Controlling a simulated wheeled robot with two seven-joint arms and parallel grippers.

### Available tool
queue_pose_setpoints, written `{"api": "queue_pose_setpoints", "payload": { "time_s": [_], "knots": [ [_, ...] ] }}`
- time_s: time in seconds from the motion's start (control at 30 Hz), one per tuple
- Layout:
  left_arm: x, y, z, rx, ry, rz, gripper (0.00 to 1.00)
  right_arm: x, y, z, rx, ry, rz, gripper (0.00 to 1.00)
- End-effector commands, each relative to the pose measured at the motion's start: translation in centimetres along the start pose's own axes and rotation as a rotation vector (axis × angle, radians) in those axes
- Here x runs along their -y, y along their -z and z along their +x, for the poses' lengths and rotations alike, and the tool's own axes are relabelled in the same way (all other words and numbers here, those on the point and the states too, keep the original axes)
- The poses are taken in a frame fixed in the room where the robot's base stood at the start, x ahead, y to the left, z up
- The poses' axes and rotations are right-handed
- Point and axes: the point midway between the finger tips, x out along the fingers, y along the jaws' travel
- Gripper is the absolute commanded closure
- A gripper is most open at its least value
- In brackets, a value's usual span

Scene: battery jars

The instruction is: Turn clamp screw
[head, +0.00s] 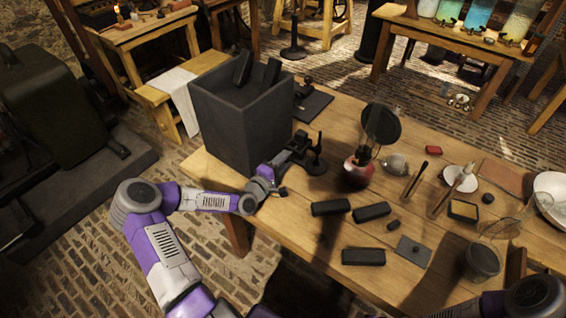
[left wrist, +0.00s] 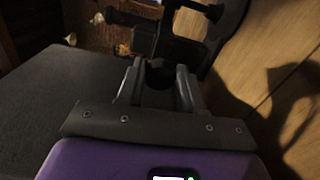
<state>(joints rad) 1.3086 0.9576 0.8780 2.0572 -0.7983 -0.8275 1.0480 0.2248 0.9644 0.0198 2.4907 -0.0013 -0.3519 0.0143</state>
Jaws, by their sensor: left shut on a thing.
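A small black clamp (head: 315,162) stands on the wooden table just right of the large dark box. My left gripper (head: 289,158) reaches it from the left, low over the table. In the left wrist view the two fingers of my left gripper (left wrist: 158,88) sit on either side of a dark round screw head (left wrist: 158,73) and are shut on it. The dark clamp body (left wrist: 180,45) rises behind it. The screw's thread is hidden. Part of my right arm shows at the bottom right of the head view, but its gripper does not.
The tall dark box (head: 240,120) stands close to my left gripper. A red-based burner (head: 357,172) stands right of the clamp. Several black blocks, such as one (head: 331,207), lie nearer the table's front. Glass jars (head: 474,14) stand on a far table.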

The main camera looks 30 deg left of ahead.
Motion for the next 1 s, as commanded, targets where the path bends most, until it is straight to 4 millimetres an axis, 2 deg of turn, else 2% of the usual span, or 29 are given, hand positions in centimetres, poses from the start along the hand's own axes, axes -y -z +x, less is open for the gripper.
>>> {"api": "queue_pose_setpoints", "payload": {
  "time_s": [0.6,1.0],
  "knots": [
    [0.2,0.0,0.0,0.001,0.001,0.552,0.94,-0.7,0.1,1.9,0.0,0.0,0.0,0.58],
    [0.2,0.1,0.0,0.0,0.001,0.732,0.94,-1.0,0.1,2.6,0.0,0.0,0.0,0.58]
  ]
}}
